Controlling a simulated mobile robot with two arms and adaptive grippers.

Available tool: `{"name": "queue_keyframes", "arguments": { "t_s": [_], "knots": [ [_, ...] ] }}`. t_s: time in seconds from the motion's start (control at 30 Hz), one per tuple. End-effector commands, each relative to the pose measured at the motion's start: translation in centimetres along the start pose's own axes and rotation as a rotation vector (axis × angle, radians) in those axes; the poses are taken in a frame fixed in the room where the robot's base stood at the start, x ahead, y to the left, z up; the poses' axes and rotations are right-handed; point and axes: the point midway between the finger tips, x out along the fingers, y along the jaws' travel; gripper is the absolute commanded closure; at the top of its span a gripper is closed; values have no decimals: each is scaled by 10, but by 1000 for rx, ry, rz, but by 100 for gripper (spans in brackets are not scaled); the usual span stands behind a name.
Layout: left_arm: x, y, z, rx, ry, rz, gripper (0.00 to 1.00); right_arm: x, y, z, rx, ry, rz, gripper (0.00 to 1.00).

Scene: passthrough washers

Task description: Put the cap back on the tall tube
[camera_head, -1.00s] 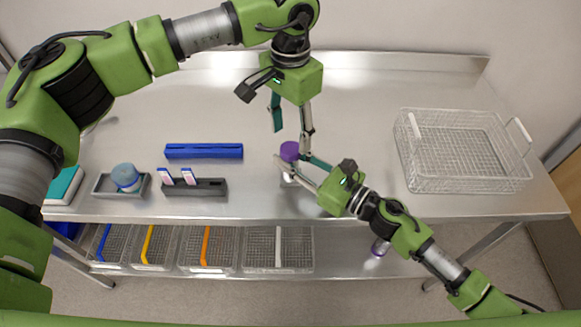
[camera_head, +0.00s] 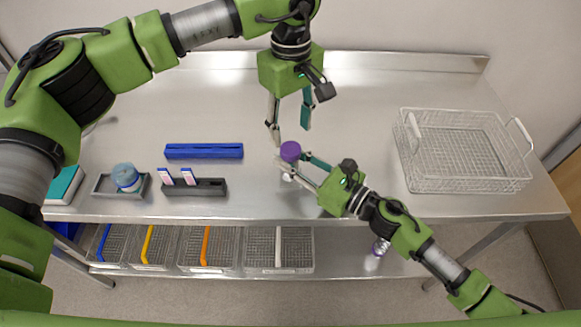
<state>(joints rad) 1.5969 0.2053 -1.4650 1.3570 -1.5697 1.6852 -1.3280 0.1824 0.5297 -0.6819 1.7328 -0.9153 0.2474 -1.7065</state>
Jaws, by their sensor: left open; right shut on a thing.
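The purple cap (camera_head: 290,151) sits on top of the tall tube (camera_head: 288,177), which is upright near the middle of the table's front. Whether the cap is fully seated cannot be told from here. My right gripper (camera_head: 291,162) is shut on the tube just below the cap, its fingers hiding much of the tube. My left gripper (camera_head: 289,132) points down just behind and above the cap, with its fingers apart and empty.
A wire basket (camera_head: 462,188) stands at right. A blue rack (camera_head: 204,151), a dark holder (camera_head: 208,189) with two pink-white pieces, and a grey tray (camera_head: 104,184) with a blue-lidded jar (camera_head: 126,174) stand at left.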

Motion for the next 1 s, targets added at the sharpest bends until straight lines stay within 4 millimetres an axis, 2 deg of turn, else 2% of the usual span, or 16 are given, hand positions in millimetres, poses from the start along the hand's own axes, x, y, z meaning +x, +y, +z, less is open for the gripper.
{"name": "queue_keyframes", "arguments": {
  "t_s": [0.7,1.0],
  "knots": [
    [-15,0,0,-1464,-1,1,54,0,0,0,0,-1,0,100],
    [-20,0,0,-1949,0,0,54,0,0,0,0,-1,0,100]
  ]
}}
